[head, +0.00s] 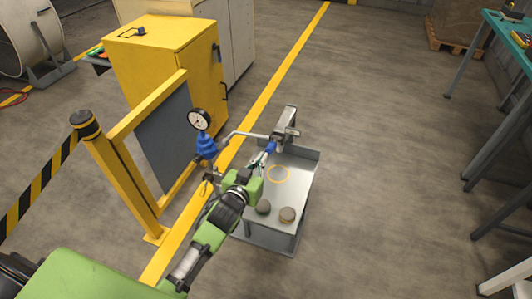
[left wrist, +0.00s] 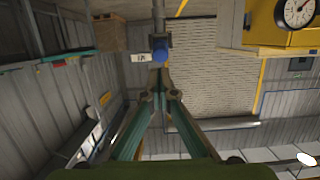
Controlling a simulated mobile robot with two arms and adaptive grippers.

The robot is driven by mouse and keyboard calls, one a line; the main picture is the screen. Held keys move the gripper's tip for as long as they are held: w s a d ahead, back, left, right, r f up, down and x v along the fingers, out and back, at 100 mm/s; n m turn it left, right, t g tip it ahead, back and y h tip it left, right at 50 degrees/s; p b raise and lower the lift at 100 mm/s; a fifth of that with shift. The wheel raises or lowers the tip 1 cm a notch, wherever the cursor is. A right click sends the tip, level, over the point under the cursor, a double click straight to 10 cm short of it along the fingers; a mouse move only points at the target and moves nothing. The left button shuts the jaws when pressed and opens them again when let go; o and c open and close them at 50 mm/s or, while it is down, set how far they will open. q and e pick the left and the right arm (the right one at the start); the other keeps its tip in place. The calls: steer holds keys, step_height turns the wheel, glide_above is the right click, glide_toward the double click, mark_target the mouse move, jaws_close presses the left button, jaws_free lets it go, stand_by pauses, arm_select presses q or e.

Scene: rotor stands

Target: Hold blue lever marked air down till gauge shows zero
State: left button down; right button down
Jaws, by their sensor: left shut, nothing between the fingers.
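The blue lever end (head: 271,147) sticks out from a grey metal fixture (head: 285,123) at the back of a small grey stand. It also shows in the left wrist view as a blue knob (left wrist: 159,55), next to a small white label (left wrist: 140,57). My left gripper (head: 264,160) is shut and empty, its tips right at the blue end; I cannot tell whether they touch it. The left gripper's fingers (left wrist: 160,78) meet just below the knob in the wrist view. My right gripper is not in view.
A yellow frame post (head: 124,184) and yellow cabinet (head: 163,60) stand left. A green-topped workbench (head: 497,28) is at right. The floor between is clear.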

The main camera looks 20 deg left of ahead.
arm_select(q)
steer(key=v, duration=0.3)
steer(key=f+v, duration=0.1)
steer(key=v, duration=0.1)
steer(key=shift+s+r, duration=0.1)
steer(key=shift+s, duration=0.2)
steer(key=s+f+g, duration=0.2)
steer(key=s+f, duration=0.3)
steer(key=f, duration=0.5)
steer(key=s+f+m+g, duration=0.1)
steer(key=s+f+g, duration=0.3)
steer(key=f, duration=0.7)
steer(key=s+f+g, duration=0.1)
steer(key=s+f, duration=0.5)
steer(key=f, duration=0.4)
steer(key=s+a+f+g, duration=0.1)
steer(key=s+f+g, duration=0.1)
steer(key=s+f, duration=0.4)
steer(key=s+a+f+g, duration=0.1)
steer(key=s+f+g, duration=0.2)
steer(key=s, duration=1.2)
steer(key=s+f+m+g, duration=0.1)
steer(key=s+f+g, duration=0.1)
steer(key=s+f, duration=0.7)
steer(key=shift+s+a+f+y, duration=0.15)
steer(key=shift+s+a+y, duration=0.2)
steer(key=shift+s, duration=0.75)
